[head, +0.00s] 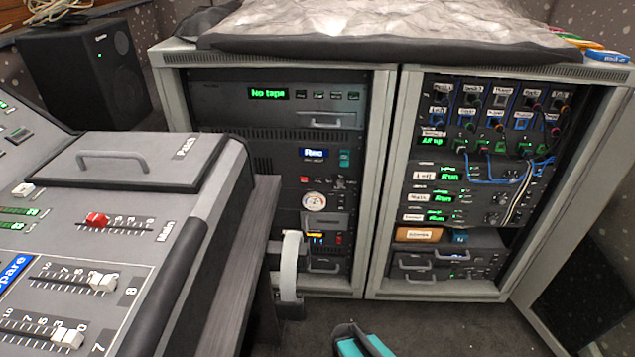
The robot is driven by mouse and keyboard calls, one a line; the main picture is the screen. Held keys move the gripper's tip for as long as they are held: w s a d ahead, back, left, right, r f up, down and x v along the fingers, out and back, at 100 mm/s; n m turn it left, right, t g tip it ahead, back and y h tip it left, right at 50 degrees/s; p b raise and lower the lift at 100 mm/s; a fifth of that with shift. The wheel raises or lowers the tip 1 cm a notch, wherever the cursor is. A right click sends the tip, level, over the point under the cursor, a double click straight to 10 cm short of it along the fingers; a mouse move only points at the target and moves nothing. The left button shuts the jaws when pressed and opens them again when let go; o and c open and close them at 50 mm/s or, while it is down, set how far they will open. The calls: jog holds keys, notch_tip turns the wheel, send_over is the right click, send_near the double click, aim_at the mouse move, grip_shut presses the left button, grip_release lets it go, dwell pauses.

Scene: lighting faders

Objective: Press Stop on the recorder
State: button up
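The recorder (225,98) appears to be the dark unit at the top of the left rack, with a lit green "No tape" display (268,93). A row of small buttons with tiny labels (330,95) runs to the right of the display. The labels are too small to read, so I cannot tell which button is Stop. A slot with a pale handle (327,121) sits below the row.
The mixing desk (150,205) fills the left side, beside the left rack. A pale curved part (290,265) stands before the rack's lower left. A teal object (365,345) is at the bottom edge. The right rack (480,160) holds patch cables. Dark floor (430,325) shows in front.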

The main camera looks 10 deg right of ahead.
grip_shut()
dwell(1.5)
